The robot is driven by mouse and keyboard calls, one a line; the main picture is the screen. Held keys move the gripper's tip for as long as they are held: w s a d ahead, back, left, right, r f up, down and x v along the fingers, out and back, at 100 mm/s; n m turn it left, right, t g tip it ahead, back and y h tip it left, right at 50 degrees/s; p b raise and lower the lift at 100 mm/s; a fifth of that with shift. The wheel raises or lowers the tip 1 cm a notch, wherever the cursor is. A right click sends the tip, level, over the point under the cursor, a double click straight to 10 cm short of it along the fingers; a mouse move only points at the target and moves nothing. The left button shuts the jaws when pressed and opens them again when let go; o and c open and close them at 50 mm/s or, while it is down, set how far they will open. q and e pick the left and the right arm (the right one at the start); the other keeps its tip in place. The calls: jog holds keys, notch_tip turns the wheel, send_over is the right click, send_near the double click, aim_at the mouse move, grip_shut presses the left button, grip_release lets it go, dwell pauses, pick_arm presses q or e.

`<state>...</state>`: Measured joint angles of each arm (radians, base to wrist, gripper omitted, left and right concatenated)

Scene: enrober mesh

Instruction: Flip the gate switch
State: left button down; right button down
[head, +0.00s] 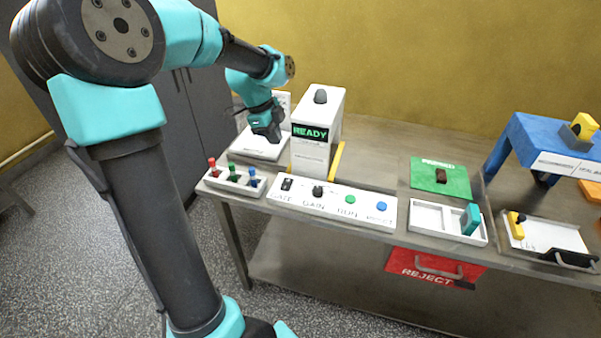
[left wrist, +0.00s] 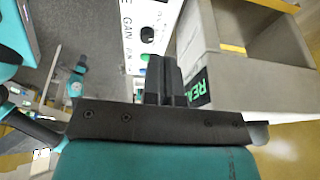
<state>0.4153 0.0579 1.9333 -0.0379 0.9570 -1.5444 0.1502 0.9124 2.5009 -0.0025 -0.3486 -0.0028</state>
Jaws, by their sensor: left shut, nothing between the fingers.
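The white control panel (head: 333,207) lies along the front edge of the table. Its gate switch (head: 287,184) is a small black rocker at the left end, above lettering that appears to read GATE. To its right are a black GAIN knob (head: 318,191), a green button (head: 350,199) and a blue button (head: 381,206). My left gripper (head: 272,138) is shut and empty, left of the READY box and behind the panel, apart from the switch. The left wrist view shows the closed fingers (left wrist: 163,75) and part of the panel with the knob (left wrist: 147,34); the switch is out of that view.
The tall READY box (head: 315,150) stands close right of my left gripper. A rack of red, green and blue pegs (head: 234,180) sits left of the panel. A green mat (head: 441,178), a white tray (head: 430,217) and a blue stand (head: 535,140) are to the right.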

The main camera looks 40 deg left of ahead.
aim_at(290, 181)
pick_arm(q)
jog(key=shift+f, duration=0.15)
jog(key=x, duration=0.8)
jog(key=a+x, duration=0.1)
jog(key=x, duration=0.3)
jog(key=shift+s+d+f, duration=0.1)
jog(key=shift+s+f, duration=0.05)
jog(key=shift+f, duration=0.8)
